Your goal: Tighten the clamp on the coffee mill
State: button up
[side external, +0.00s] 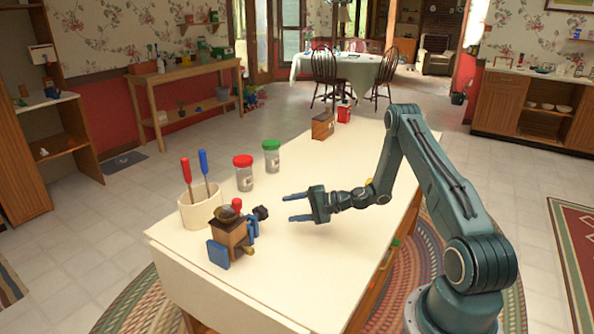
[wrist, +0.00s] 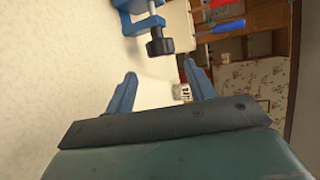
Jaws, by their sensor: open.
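The coffee mill (side external: 230,232) is a small brown wooden box with a rounded top, near the front left edge of the table. A blue clamp (side external: 251,226) is at its side, with a dark knob (side external: 261,212) pointing towards my gripper. In the wrist view the blue clamp (wrist: 140,16) and its dark knob (wrist: 160,44) are at the top, beyond my fingertips. My gripper (side external: 291,206) is open and empty, with blue fingers, to the right of the knob and apart from it. The fingers also show in the wrist view (wrist: 160,72).
A cream holder (side external: 198,212) with a red and a blue screwdriver stands behind the mill. A red-lidded jar (side external: 244,178) and a green-lidded jar (side external: 271,160) stand farther back. A wooden box (side external: 322,126) and a red can (side external: 344,113) are at the far end. The table's middle is clear.

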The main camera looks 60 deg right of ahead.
aim_at(255, 214)
jog(key=x, duration=1.3)
jog(key=shift+w+a, duration=0.1)
jog(key=shift+a, duration=0.05)
jog(key=c, duration=0.7)
jog(key=shift+g, duration=0.3)
jog(key=shift+f+g, duration=0.1)
jog(key=shift+g, duration=0.3)
jog(key=shift+m, duration=0.3)
